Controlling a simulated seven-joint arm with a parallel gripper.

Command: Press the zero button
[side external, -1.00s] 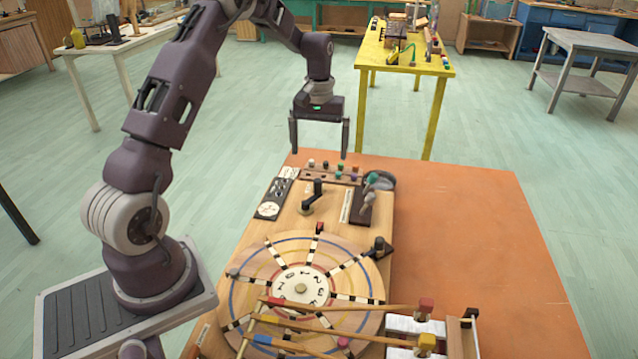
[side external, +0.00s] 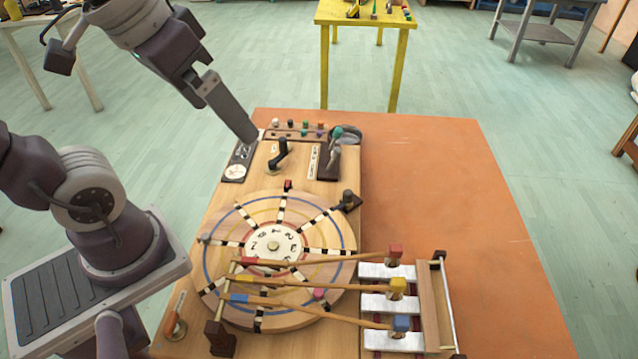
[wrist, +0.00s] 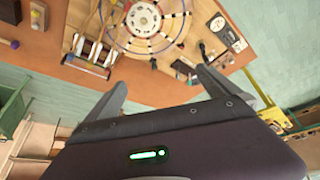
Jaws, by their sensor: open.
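My gripper (side external: 247,135) is seen nearly edge-on in the side view, tilted down to the right, and its tip overlaps the back left of the wooden board (side external: 215,205). In the wrist view my gripper (wrist: 160,79) has its two fingers wide apart with nothing between them. A small dark panel with a white disc (side external: 235,171) lies at the board's left edge, just below the fingertip in the picture. It also shows in the wrist view (wrist: 239,45). A row of small coloured knobs (side external: 304,128) stands at the board's back. I cannot read any zero marking.
A round wheel with a numbered white centre (side external: 273,245) fills the board's middle. A black crank (side external: 281,153) stands behind it. Mallets with red, yellow (side external: 397,287) and blue heads lie over white bars at front right. The orange tabletop (side external: 435,190) is clear at right.

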